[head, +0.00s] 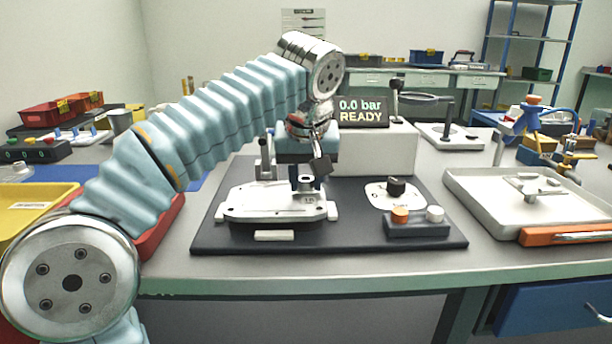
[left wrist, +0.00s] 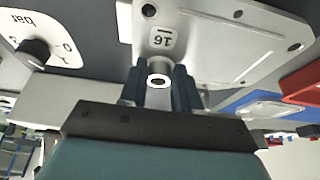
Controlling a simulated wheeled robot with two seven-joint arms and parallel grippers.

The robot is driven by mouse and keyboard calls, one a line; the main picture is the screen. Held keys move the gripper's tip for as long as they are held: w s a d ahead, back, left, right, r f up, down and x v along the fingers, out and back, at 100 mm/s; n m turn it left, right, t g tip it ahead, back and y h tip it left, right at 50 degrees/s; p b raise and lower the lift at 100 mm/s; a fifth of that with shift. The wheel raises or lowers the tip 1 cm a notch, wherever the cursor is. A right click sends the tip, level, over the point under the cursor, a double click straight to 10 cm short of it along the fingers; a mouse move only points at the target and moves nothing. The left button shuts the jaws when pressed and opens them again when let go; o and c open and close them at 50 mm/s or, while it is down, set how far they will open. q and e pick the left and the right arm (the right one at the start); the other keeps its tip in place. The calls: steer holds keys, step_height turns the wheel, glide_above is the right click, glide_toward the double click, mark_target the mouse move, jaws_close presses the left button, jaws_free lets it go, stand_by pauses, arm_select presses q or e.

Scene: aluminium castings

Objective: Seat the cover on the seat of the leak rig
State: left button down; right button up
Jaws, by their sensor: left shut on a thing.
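The cover (head: 262,203) is a pale grey metal plate with a raised boss, over the seat area of the leak rig, between small white blocks. The rig has a dark base plate (head: 222,241) and a display (head: 362,112) reading "0.0 bar READY". My left gripper (head: 307,181) reaches down from above and is shut on the cover's boss. In the left wrist view the fingers (left wrist: 158,88) flank the boss, and the cover (left wrist: 205,45) shows an upside-down "16" and holes. The cover looks about level. The seat is hidden under it; I cannot tell whether they touch. My right gripper is not in view.
A pressure dial (head: 396,190) and a box with orange and white buttons (head: 416,222) are right of the cover. A grey tray (head: 470,205) holding a casting stands further right. A yellow tray (head: 38,205) and a red tray (head: 168,232) lie left, near my arm.

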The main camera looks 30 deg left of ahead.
arm_select(q)
steer(key=shift+f+b, duration=0.7)
steer(key=shift+f, duration=0.25)
steer(key=c, duration=0.7)
jaws_free()
steer(key=shift+c, duration=0.2)
steer(key=p+v, duration=0.4)
steer(key=v, duration=1)
steer(key=shift+p, duration=0.35)
